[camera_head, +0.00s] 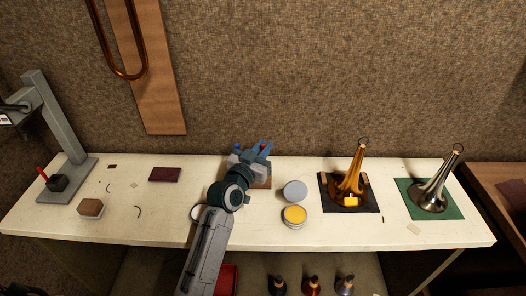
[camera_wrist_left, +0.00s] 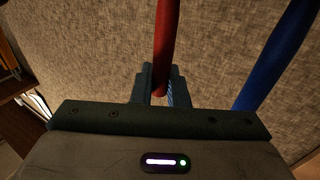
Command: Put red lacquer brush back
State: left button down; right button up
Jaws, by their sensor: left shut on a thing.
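A red brush handle (camera_wrist_left: 166,45) stands between the fingers of my left gripper (camera_wrist_left: 158,88) in the left wrist view. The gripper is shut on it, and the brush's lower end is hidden. A blue handle (camera_wrist_left: 277,52) stands to the right, apart from the fingers. In the head view my left gripper (camera_head: 262,150) is over the back middle of the bench. A small brown wooden block (camera_head: 262,183) shows partly behind my wrist. Whether the red brush sits in it cannot be told. My right gripper is not in view.
On the white bench (camera_head: 330,232) stand a yellow open tin (camera_head: 294,214), a grey round lid (camera_head: 295,190), a brass horn bell (camera_head: 350,180) and a silver one (camera_head: 434,192). A grey stand (camera_head: 60,130) is at left. Bottles (camera_head: 312,286) stand below the bench.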

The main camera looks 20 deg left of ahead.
pick_arm(q)
jog(key=shift+f, duration=0.1)
jog(key=c, duration=1.4)
grip_release()
jog(key=shift+c, duration=0.2)
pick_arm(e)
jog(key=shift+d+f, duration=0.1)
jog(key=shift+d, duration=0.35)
